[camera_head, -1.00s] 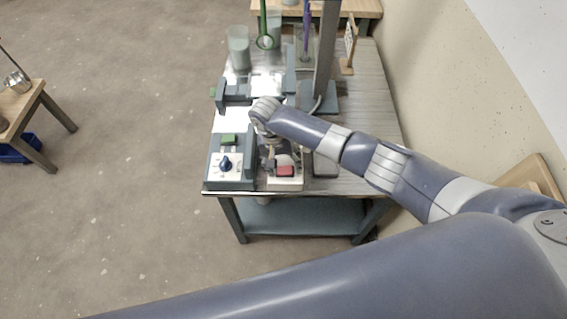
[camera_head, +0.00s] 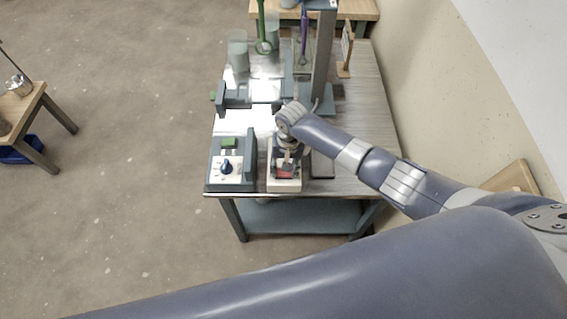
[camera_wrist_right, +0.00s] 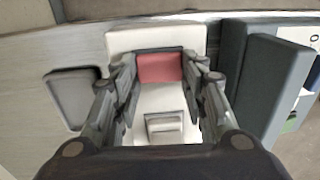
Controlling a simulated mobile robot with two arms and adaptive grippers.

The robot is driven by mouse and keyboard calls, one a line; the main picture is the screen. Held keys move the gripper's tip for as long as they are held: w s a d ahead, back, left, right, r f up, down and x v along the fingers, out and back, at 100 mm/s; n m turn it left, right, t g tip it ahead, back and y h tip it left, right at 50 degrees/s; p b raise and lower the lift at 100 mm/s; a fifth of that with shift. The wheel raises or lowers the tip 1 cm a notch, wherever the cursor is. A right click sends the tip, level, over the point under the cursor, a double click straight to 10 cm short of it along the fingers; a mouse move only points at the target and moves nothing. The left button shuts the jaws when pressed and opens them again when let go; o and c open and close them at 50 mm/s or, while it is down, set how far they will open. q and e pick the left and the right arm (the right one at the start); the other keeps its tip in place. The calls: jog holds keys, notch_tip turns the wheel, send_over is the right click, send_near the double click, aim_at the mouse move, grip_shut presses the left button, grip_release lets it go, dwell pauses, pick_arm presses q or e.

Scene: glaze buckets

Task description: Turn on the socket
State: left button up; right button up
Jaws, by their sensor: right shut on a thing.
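The socket is a cream-white block (camera_head: 284,184) near the front edge of the table, with a red rocker switch (camera_head: 284,174) on it. In the right wrist view the socket (camera_wrist_right: 152,103) fills the middle, with the red switch (camera_wrist_right: 160,68) near its end and a recessed outlet below it. My right gripper (camera_head: 287,160) is over the socket, pointing down. In the right wrist view its fingers (camera_wrist_right: 160,77) stand on both sides of the red switch, shut on it. The exact contact at the fingertips is hard to see. My left gripper is not in view.
A dark grey pad (camera_wrist_right: 75,97) lies on the socket's other side. A tall grey column (camera_head: 323,62) stands behind.

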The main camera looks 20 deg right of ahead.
jog(key=o, duration=1.1)
jog(key=shift+c, duration=0.2)
jog(key=shift+r, duration=0.1)
notch_tip(320, 180, up, 12)
jog(key=shift+s+d, duration=0.15)
jog(key=shift+d, duration=0.25)
jog(key=shift+f, duration=0.2)
